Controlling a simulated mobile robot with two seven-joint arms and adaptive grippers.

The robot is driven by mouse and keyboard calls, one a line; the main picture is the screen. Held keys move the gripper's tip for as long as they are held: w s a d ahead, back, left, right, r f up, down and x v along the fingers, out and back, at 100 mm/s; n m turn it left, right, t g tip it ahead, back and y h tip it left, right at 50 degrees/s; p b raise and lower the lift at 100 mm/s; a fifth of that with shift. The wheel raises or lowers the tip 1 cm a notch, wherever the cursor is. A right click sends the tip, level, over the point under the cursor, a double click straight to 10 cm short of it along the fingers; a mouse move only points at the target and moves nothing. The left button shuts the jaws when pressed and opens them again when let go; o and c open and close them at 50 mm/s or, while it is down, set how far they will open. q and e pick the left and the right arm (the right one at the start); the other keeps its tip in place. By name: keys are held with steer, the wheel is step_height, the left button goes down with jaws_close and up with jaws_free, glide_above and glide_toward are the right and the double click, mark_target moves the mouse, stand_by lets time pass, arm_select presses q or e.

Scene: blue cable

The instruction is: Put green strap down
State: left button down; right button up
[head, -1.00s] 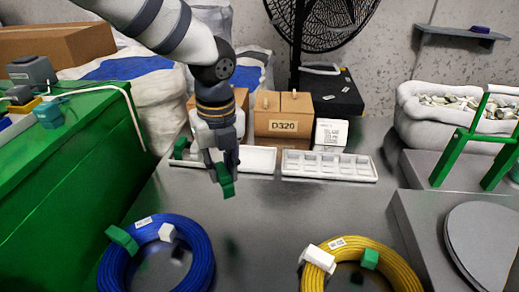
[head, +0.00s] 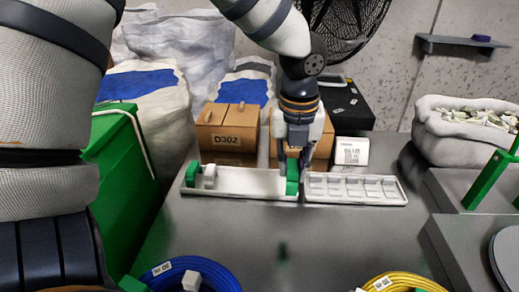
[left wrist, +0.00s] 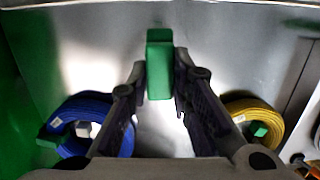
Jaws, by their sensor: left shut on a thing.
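My left gripper (head: 293,168) is shut on a green strap (head: 292,180) at the right end of the left white tray (head: 245,182). I cannot tell whether the strap touches the tray. In the left wrist view the strap (left wrist: 160,66) stands out between the fingertips. Another green strap (head: 191,174) and a white piece (head: 210,176) are at the tray's left end. A blue cable coil (head: 213,270) with a white piece and a green piece lies at the front, partly cut off. A yellow cable coil (head: 402,283) lies front right. My right gripper is not in view.
A white compartment tray (head: 355,190) stands right of the left tray. Cardboard boxes (head: 228,138) and a white labelled box (head: 352,151) are behind the trays. A green bin (head: 115,175) is at left, a green frame (head: 488,180) at right. The grey tabletop's middle is clear.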

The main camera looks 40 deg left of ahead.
arm_select(q)
steer(key=w+a+f+b, duration=0.1)
steer(key=w+a+f, duration=0.1)
steer(key=a+f, duration=0.1)
steer(key=w+a+f, duration=0.2)
steer(key=a+f, duration=0.1)
steer(key=w+a+f+b, duration=0.1)
steer(key=w+a+f, duration=0.1)
steer(key=a+f, duration=0.1)
steer(key=shift+w+a+b, duration=0.3)
steer(key=shift+w+a, duration=0.1)
steer(key=shift+a, duration=0.15)
steer(key=shift+w+a+f+b, duration=0.15)
steer(key=shift+f, duration=0.9)
steer(key=shift+w+a+f+b, duration=0.1)
steer(key=shift+a+f+b, duration=0.05)
steer(key=shift+f, duration=0.85)
steer(key=c, duration=1.5)
jaws_free()
steer(key=shift+o, duration=0.2)
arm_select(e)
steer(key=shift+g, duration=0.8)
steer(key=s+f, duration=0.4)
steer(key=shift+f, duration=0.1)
